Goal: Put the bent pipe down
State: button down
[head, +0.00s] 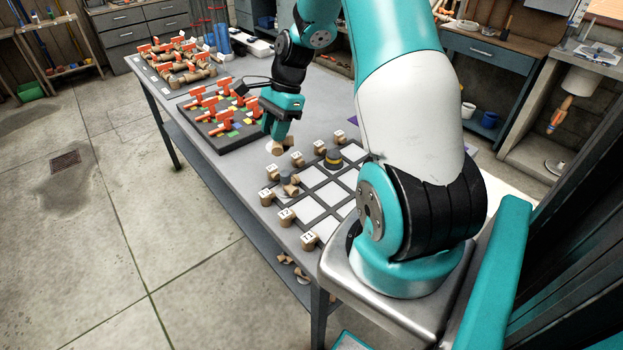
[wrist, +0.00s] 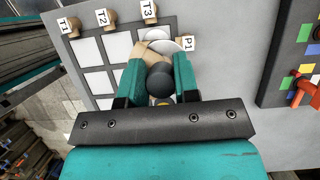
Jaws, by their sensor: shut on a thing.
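A tan piece with a dark top (head: 289,184) is at the board's left edge. Whether the held pipe touches anything is hidden.
A dark tray with orange-handled valves (head: 212,112) lies behind the board on the grey table (head: 180,128). More valves and pipes (head: 180,62) are at the far end. A dark and yellow round piece (head: 333,158) stands on the board. Several white cells are bare.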

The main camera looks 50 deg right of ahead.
jog(key=s+d+r+m+t+h, duration=0.35)
jog(key=d+r+m, duration=0.4)
jog(key=m, duration=0.35)
jog(key=shift+y, duration=0.35)
jog(key=f, duration=1.3)
jog(key=f+p, duration=0.1)
jog(key=f, duration=0.6)
jog(key=shift+s+d+f, duration=0.15)
jog(key=shift+s+d, duration=0.1)
jog(key=shift+s, duration=0.1)
jog(key=shift+f, duration=0.15)
jog(key=c, duration=0.8)
grip_release()
jog(key=shift+c, duration=0.2)
